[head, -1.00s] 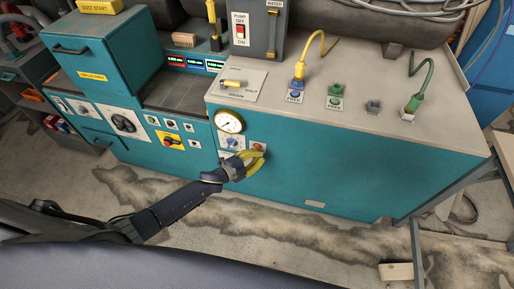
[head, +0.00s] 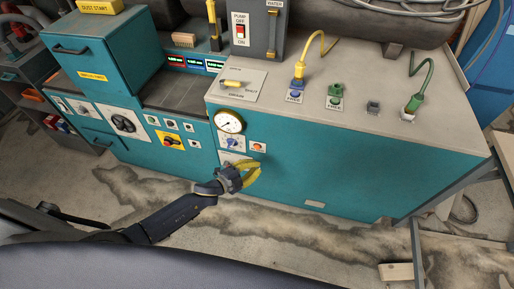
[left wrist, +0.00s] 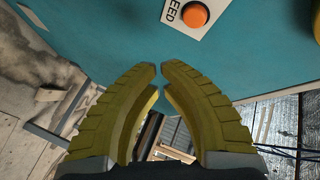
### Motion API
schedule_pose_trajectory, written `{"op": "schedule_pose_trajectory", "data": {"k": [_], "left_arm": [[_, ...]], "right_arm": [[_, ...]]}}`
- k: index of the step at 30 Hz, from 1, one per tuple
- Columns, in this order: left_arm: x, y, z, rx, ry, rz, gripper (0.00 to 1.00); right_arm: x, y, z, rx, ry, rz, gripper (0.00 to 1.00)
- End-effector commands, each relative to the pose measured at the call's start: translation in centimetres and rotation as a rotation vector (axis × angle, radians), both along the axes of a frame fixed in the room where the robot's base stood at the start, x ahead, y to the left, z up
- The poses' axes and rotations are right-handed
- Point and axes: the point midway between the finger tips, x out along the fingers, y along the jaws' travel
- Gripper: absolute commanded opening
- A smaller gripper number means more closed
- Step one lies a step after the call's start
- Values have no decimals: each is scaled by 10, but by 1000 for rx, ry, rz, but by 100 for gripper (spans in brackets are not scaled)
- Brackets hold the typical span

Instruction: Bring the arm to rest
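My left gripper (head: 256,172), with yellow fingers, is in front of the teal machine's front panel (head: 330,180), just below the orange button (head: 258,147). In the left wrist view its fingers (left wrist: 158,72) are apart with a narrow gap at the tips and nothing between them. The orange button (left wrist: 195,14) shows there beyond the fingertips, beside a label ending in "EED". The gripper appears apart from the panel. My right gripper is in neither view.
A pressure gauge (head: 229,122) and a blue knob (head: 232,143) sit left of the button. Yellow (head: 312,52) and green (head: 427,80) cables plug into the machine top. A metal frame (head: 418,250) with wood stands at right. Stained concrete floor lies open before the machine.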

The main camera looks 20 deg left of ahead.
Motion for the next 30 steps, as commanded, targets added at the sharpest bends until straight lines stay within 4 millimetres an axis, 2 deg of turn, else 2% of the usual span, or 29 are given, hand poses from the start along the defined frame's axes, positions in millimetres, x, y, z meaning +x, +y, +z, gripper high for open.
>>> {"op": "schedule_pose_trajectory", "data": {"k": [13, 16, 20, 23, 26, 30], "left_arm": [[1, 2, -1, -4, 9, 9, 0], [3, 16, -18, -7, 61, 59, 0], [6, 57, -64, -11, 180, 185, 0], [-8, 91, -116, -27, 307, 313, 0], [-35, 119, -168, -47, 435, 435, 0], [-90, 148, -234, -73, 607, 590, 0]], "right_arm": [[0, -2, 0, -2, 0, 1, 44], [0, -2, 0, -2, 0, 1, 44], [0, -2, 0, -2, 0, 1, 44], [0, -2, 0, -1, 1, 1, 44], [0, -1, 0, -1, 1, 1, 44], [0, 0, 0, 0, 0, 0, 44]]}}
